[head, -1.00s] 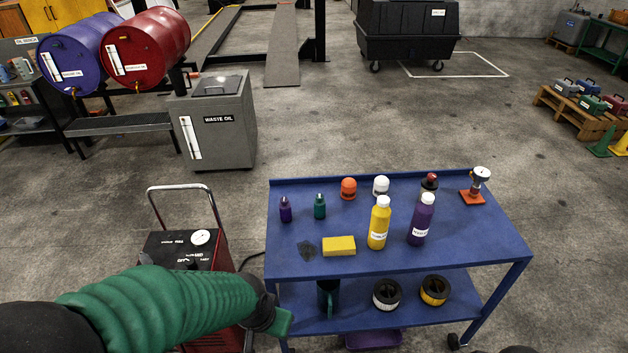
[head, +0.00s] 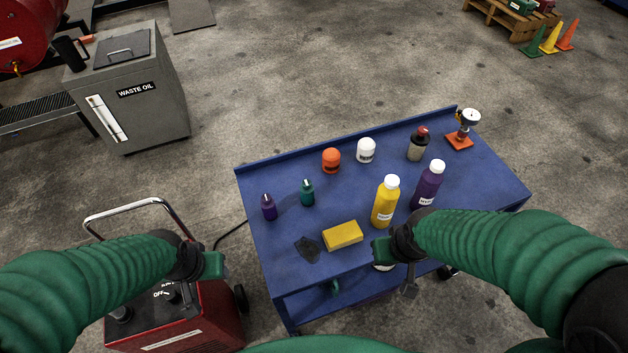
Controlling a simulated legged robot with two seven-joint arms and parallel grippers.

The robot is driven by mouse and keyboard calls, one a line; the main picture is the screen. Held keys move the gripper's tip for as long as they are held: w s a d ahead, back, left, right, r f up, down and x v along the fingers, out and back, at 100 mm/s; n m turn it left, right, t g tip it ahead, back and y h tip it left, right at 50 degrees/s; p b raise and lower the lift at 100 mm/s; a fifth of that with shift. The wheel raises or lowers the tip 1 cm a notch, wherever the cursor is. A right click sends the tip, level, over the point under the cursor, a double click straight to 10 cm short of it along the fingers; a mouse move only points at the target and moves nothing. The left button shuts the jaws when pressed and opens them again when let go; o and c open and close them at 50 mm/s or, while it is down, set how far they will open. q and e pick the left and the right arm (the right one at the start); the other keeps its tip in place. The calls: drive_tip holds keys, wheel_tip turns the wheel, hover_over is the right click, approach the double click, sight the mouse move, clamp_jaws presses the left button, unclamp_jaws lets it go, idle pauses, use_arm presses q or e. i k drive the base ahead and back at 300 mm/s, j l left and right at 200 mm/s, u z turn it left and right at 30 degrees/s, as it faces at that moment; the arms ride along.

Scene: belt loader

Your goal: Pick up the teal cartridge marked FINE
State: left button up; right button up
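A small teal bottle (head: 307,192) stands upright on the top of the blue cart, beside a purple one (head: 269,207). Another teal item (head: 335,287) shows only in part on the lower shelf, mostly hidden by the cart top. I cannot read FINE on either. My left gripper (head: 214,265) is left of the cart, over the red machine and apart from both teal items. My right gripper (head: 396,268) is at the cart's front edge, right of the yellow sponge. I see nothing held in either gripper, but their finger openings are unclear.
The blue cart (head: 262,250) also bears a yellow sponge (head: 343,236), a dark patch, yellow (head: 385,203) and purple (head: 428,186) bottles, orange and white capped items, and a gauge (head: 466,125). A red machine (head: 190,318) stands left, near a waste oil bin (head: 130,90).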

sight(307, 188)
drive_tip(key=i+u, duration=0.15)
drive_tip(key=u, duration=0.2)
drive_tip(key=i+u, duration=0.15)
drive_tip(key=u, duration=0.25)
drive_tip(key=i+u, duration=0.1)
drive_tip(key=u, duration=0.25)
